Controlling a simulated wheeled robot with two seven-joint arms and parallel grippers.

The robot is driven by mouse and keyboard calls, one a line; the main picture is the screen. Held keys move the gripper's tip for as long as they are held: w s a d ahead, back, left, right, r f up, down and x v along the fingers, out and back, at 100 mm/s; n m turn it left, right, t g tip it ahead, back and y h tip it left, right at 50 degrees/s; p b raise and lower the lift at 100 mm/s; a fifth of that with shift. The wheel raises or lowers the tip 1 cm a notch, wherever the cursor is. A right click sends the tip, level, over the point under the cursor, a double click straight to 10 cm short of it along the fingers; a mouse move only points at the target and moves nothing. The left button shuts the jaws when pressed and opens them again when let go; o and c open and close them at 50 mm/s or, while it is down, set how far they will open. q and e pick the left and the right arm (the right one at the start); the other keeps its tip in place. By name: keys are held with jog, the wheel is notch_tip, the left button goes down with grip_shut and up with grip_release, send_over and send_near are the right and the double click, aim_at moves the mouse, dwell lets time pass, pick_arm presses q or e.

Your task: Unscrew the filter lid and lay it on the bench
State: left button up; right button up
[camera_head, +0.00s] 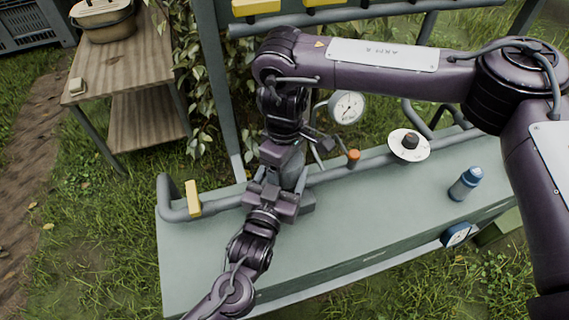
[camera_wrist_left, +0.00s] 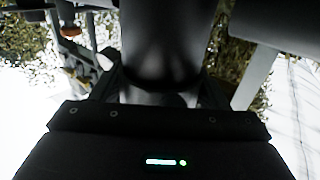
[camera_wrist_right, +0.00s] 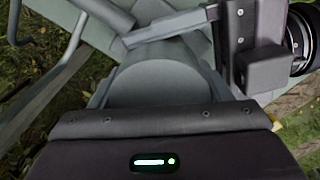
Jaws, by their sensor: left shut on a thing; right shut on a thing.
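The filter, a grey cylinder (camera_head: 293,174), stands on the pipe run above the pale green metal cabinet. Its lid, a grey round cap (camera_wrist_right: 155,85), fills the middle of the right wrist view. My right gripper (camera_head: 282,156) comes down from above and is shut on the lid. My left gripper (camera_head: 284,202) is shut around the filter body lower down, which looks like a dark cylinder (camera_wrist_left: 160,45) in the left wrist view. The grippers hide much of the filter. I cannot tell whether the lid is loose. A wooden bench (camera_head: 125,50) stands at the upper left.
Around the filter are a gauge (camera_head: 347,107), an orange knob (camera_head: 353,157), a yellow lever (camera_head: 193,198), a white disc (camera_head: 409,153) and a blue-capped bottle (camera_head: 465,184).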

dwell(0.5)
jog(key=o, duration=1.1)
notch_tip(320, 180, up, 4)
jog(key=shift+r, duration=0.35)
jog(key=shift+c, duration=1.2)
notch_tip(320, 180, up, 3)
jog(key=m, duration=0.3)
jog(key=shift+m, duration=0.3)
jog(key=shift+c, duration=0.3)
jog(key=shift+f, duration=0.15)
notch_tip(320, 180, down, 7)
jog(key=shift+f, duration=0.2)
jog(key=shift+c, duration=0.4)
